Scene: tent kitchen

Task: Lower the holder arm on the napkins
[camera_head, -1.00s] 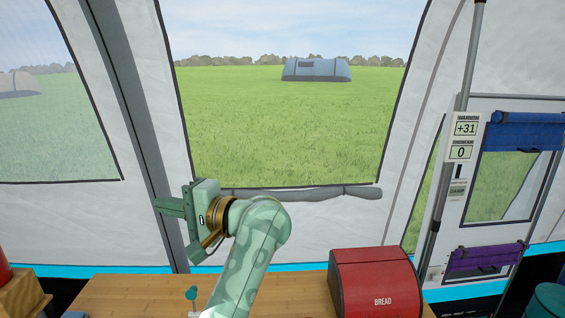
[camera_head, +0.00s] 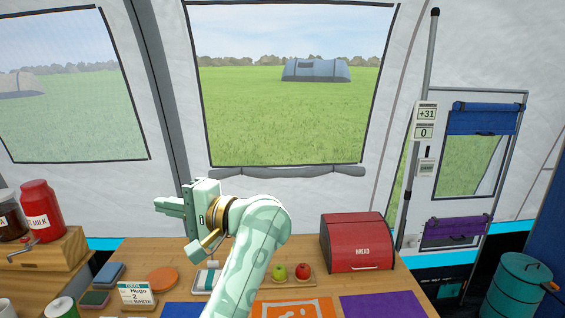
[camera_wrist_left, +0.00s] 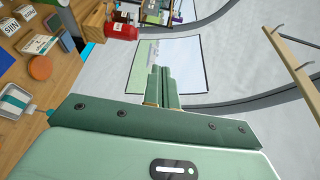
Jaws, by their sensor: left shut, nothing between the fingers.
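The napkin holder (camera_head: 205,281) stands on the wooden table, partly hidden behind my left arm in the head view. It looks like a pale tray with white napkins and a teal knob. My left gripper (camera_head: 170,207) is shut and empty, well above the table and apart from the holder, pointing left. Its closed fingers (camera_wrist_left: 160,86) show in the wrist view. My right gripper is not in view.
A red bread box (camera_head: 357,243) stands at the table's right. A green apple (camera_head: 279,272) and a red apple (camera_head: 302,271) sit beside the holder. A milk jar (camera_head: 41,210) stands on a wooden box.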

